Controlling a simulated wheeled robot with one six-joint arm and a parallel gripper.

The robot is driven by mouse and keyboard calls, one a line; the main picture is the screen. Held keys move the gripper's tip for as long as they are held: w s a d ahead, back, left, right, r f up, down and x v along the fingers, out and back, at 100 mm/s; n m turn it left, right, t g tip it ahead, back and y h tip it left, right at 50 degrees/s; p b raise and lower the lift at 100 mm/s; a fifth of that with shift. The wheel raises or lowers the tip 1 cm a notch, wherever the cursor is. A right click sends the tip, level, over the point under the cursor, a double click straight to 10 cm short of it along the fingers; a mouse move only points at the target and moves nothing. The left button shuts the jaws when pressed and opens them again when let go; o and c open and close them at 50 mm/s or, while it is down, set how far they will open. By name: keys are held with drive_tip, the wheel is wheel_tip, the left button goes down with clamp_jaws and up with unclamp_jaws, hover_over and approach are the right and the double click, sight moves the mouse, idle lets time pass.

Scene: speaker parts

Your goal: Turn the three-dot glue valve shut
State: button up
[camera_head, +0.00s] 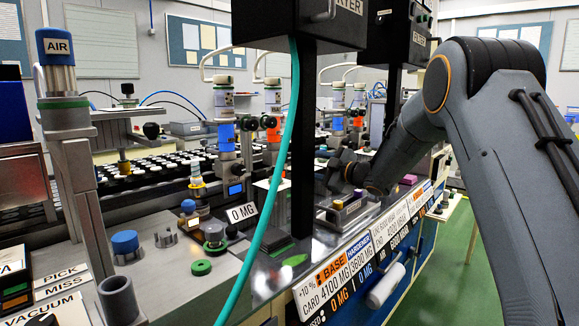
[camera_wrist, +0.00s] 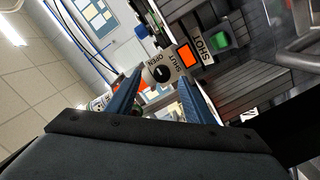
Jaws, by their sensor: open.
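In the wrist view a round white valve dial (camera_wrist: 158,73) with a dark centre carries the words OPEN and SHUT on its face. Which way its pointer stands is too small to tell, and I see no three-dot mark. My gripper (camera_wrist: 160,82) has its two blue fingers apart, one on each side of the dial in the picture. Whether they touch it I cannot tell. In the head view my gripper (camera_head: 345,172) is beyond the black post, at the end of my arm, and its fingertips are not clear.
An orange square (camera_wrist: 186,56) and a green button (camera_wrist: 222,38) by a SHOT label sit beside the dial. In the head view, a black post (camera_head: 303,140) and a green hose (camera_head: 283,170) stand in front of the bench. Several upright dispensers (camera_head: 223,105) line the back.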

sight(287, 159)
drive_tip(key=shift+n+g+y, duration=0.4)
drive_tip(key=shift+n+y, duration=0.1)
drive_tip(key=shift+y, duration=0.1)
drive_tip(key=x, duration=0.8)
drive_tip(key=shift+s+a+r+p, duration=0.15)
drive_tip(key=shift+a+p, duration=0.2)
drive_tip(key=shift+a, duration=0.2)
drive_tip(key=c, duration=1)
drive_tip(key=shift+m+p, duration=0.7)
drive_tip(key=shift+m, duration=0.8)
drive_tip(key=shift+c, duration=0.2)
drive_tip(key=o, duration=1)
drive_tip(key=shift+o, duration=0.2)
drive_tip(key=shift+s, duration=0.1)
drive_tip(key=v, duration=0.8)
drive_tip(key=shift+b, duration=0.4)
